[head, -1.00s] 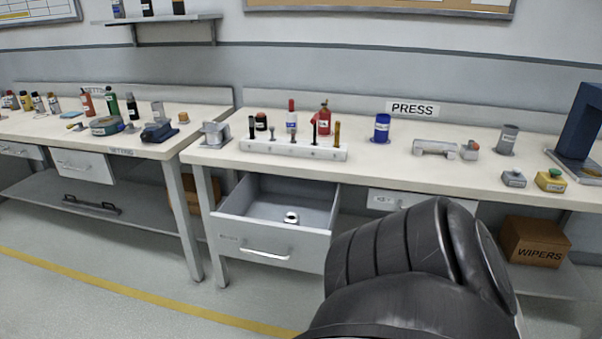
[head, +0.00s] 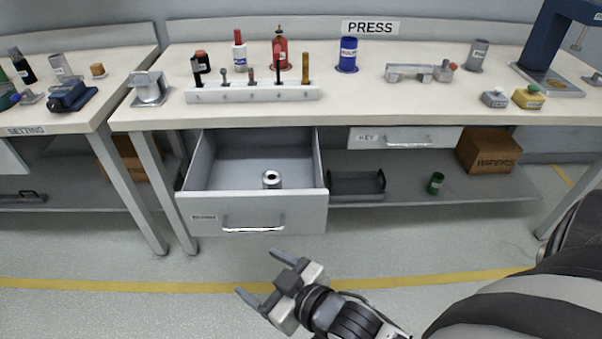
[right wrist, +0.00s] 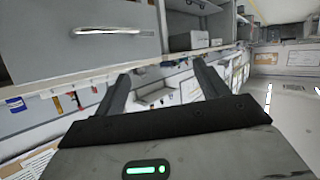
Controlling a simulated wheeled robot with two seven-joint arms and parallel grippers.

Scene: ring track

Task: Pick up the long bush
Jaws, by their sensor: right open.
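A short metal cylinder with a dark hole in its top, which looks like a bush (head: 271,179), stands in the open drawer (head: 318,186) under the press bench. I cannot tell its label or length class. My right gripper (head: 262,274) is open and empty, below and in front of the drawer, clear of it. In the right wrist view its two fingers (right wrist: 160,88) are apart with nothing between them. The drawer front with its handle (right wrist: 113,32) shows at the upper left there. My left gripper is not in view.
On the bench, a white rack (head: 252,92) holds several pins. A blue can (head: 347,55), a grey clamp-like part (head: 420,72) and a blue press (head: 548,50) stand to its right. The lower shelf carries a black tray (head: 356,184), a green can (head: 435,183) and a WIPERS box (head: 488,150).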

